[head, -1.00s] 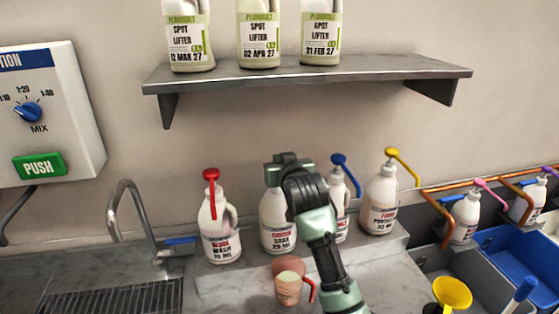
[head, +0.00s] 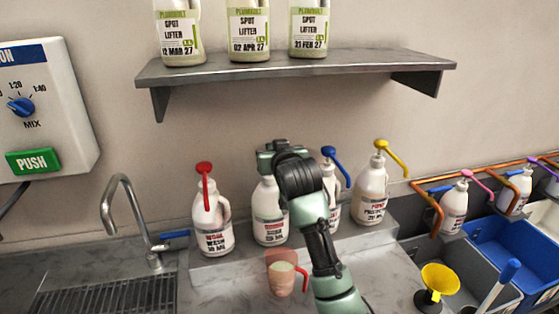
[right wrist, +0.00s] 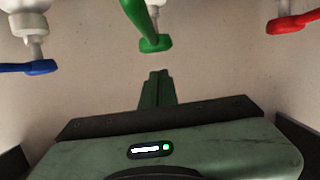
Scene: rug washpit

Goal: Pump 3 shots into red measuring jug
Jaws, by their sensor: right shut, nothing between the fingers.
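The red measuring jug (head: 272,260) is translucent red with a red handle on its right. Pale content shows in it. It stands on the counter in front of a white pump bottle (head: 268,225) whose label is only partly readable. My right gripper (head: 281,149) is shut and empty, above that bottle, and hides its pump in the head view. In the right wrist view a green pump head (right wrist: 155,43) shows just beyond the shut fingers (right wrist: 155,88), seemingly apart from them. My left gripper is not in view.
Bottles with red (head: 204,169), blue (head: 335,158) and yellow (head: 385,147) pumps flank it on the ledge. A shelf (head: 300,72) runs above. A tap (head: 125,205) stands left; a yellow funnel (head: 440,280) and blue bin (head: 525,250) are right.

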